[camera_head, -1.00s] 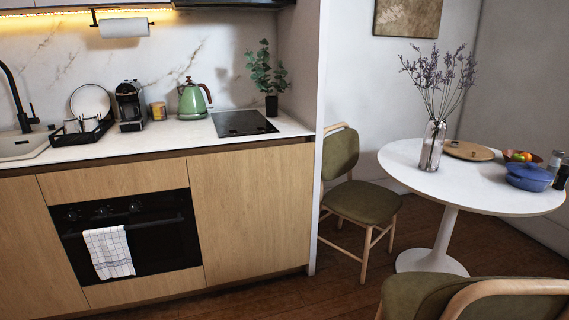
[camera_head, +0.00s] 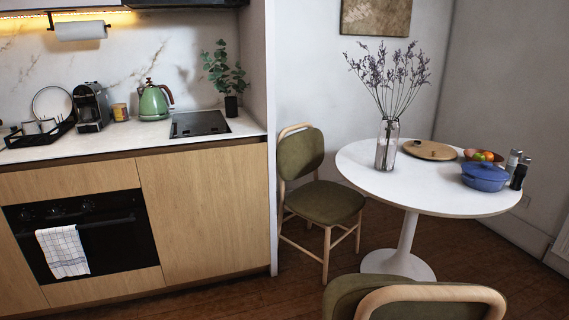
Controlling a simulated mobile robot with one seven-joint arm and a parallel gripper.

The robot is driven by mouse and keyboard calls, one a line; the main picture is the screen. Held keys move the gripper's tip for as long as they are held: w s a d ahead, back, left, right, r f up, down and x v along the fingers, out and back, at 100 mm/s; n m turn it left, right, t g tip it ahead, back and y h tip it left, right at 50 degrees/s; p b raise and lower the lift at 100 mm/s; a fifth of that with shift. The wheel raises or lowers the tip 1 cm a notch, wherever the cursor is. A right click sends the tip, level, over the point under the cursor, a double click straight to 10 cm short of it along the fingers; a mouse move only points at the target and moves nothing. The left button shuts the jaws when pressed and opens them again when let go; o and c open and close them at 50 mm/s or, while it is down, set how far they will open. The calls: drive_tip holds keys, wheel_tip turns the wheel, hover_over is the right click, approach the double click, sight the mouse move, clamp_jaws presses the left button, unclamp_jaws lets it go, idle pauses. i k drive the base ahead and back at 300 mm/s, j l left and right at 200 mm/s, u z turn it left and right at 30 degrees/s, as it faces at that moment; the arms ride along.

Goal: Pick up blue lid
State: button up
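The blue lid (camera_head: 486,170) sits on a blue pot (camera_head: 484,183) on the right part of the round white table (camera_head: 365,169). The lid covers the pot, and the two are hard to tell apart at this size. My gripper is not in view.
A glass vase with dried stems (camera_head: 387,146), a round wooden board (camera_head: 430,150), a fruit bowl (camera_head: 483,156) and two shakers (camera_head: 516,168) share the table. One green chair (camera_head: 320,200) stands left of it, another (camera_head: 415,298) in front. The counter (camera_head: 100,139) is at left.

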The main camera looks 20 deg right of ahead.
sight(484, 170)
drive_tip(key=k+l+z, duration=0.1)
drive_tip(key=l, duration=1.45)
drive_tip(key=l+z, duration=0.15)
drive_tip(key=l, duration=1.9)
drive_tip(key=i+l+z, duration=0.1)
drive_tip(key=l, duration=0.4)
drive_tip(key=i+l, duration=0.15)
drive_tip(key=l, duration=0.2)
drive_tip(key=i+l, duration=0.15)
drive_tip(key=l, duration=0.2)
drive_tip(key=i+l, duration=0.15)
drive_tip(key=l, duration=0.15)
drive_tip(key=i+l, duration=0.1)
drive_tip(key=l, duration=0.25)
